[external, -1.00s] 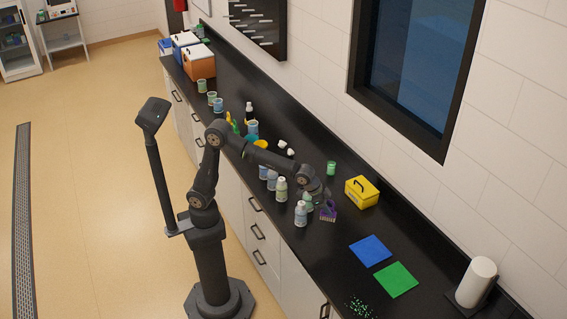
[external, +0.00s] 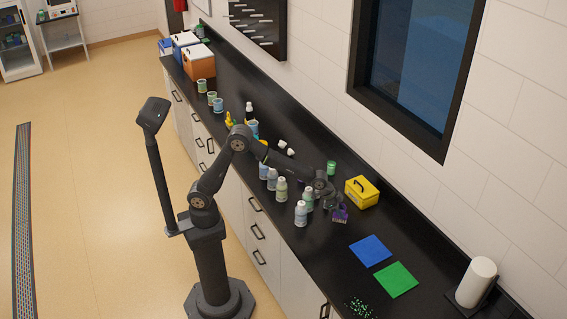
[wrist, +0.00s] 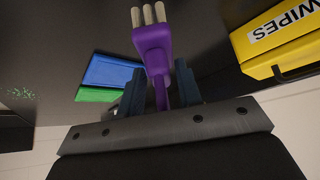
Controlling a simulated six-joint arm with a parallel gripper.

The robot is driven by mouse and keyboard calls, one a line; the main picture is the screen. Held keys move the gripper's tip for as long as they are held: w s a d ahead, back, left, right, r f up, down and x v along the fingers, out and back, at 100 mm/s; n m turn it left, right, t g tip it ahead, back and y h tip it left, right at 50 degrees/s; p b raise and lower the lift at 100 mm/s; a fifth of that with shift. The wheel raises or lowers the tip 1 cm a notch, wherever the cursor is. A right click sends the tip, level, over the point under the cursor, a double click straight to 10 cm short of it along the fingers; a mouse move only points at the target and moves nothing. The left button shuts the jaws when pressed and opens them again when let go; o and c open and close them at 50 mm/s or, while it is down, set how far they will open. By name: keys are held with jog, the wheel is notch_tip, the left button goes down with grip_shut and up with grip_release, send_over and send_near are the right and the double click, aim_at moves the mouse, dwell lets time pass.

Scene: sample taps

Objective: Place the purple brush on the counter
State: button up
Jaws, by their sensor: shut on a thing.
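The purple brush (wrist: 153,45) has a purple body with pale bristle tufts. In the wrist view it is between the two fingers of my gripper (wrist: 160,88), which is shut on its handle, with the bristles pointing away from the gripper. In the external view the brush (external: 340,215) shows below my gripper (external: 332,203), just left of the yellow box. I cannot tell whether the brush touches the black counter (external: 320,255) or hangs just above it.
A yellow wipes box (external: 361,191) stands close to the right of the gripper. Several bottles (external: 301,213) stand close on its left. A blue cloth (external: 370,251) and a green cloth (external: 396,279) lie nearer the front. Green specks (external: 359,307) lie near the counter's front edge.

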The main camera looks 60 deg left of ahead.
jog(key=shift+f, duration=1.9)
jog(key=shift+f, duration=0.2)
jog(key=o, duration=1)
jog(key=shift+r, duration=0.1)
